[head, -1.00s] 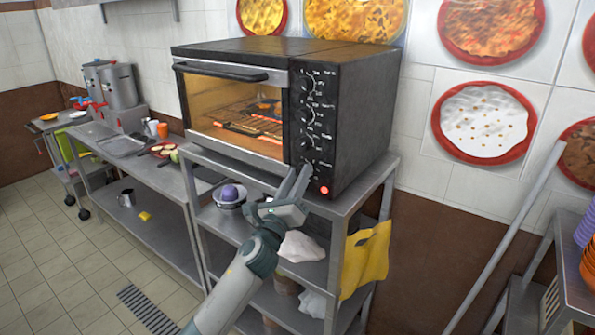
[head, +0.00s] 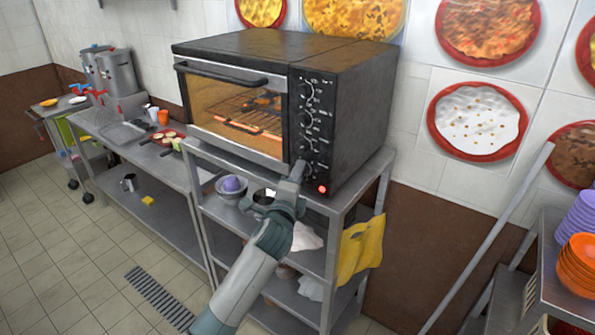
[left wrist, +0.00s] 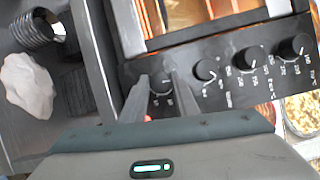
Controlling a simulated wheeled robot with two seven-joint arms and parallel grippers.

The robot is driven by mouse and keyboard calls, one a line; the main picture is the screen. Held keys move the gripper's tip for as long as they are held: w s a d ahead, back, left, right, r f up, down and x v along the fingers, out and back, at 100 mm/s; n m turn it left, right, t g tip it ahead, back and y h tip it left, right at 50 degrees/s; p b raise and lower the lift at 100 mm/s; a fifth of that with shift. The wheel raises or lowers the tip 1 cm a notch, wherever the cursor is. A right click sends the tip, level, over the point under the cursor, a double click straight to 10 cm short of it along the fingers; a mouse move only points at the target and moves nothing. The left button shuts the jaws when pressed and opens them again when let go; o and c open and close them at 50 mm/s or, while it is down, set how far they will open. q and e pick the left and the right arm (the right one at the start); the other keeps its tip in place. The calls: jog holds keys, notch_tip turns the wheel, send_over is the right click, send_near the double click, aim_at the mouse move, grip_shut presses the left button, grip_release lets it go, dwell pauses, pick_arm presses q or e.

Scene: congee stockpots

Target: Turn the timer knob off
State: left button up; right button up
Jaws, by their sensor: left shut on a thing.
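The black toaster oven (head: 350,110) stands on a metal shelf rack, with a column of black knobs on its front right panel. My left gripper (head: 300,168) is at the lowest knob, which its fingers mostly hide in the head view. In the left wrist view the fingers (left wrist: 160,82) are on either side of this timer knob (left wrist: 161,84), shut on it. The other knobs (left wrist: 206,70) are free. A red lamp (head: 322,189) glows at the panel's bottom, and the heating bars (head: 250,130) inside glow orange. My right gripper is out of view.
The metal rack (head: 345,210) holds a bowl with a purple thing (head: 231,185) and a white cloth-like lump (head: 305,238). A yellow cloth (head: 361,250) hangs at its right. Stacked orange bowls (head: 577,265) stand at far right. The tiled floor at left is mostly clear.

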pick_arm(q)
jog(key=n+g, duration=0.1)
jog(key=n, duration=0.2)
jog(key=shift+r, duration=0.1)
jog(key=shift+g, duration=0.3)
dwell(0.3)
jog(key=o, duration=0.9)
jog(key=shift+o, duration=0.8)
jog(key=shift+w, duration=0.1)
jog(key=b+v, duration=0.6)
jog(key=v, duration=1.1)
jog(key=shift+s+a, duration=0.2)
jog(key=shift+s, duration=0.05)
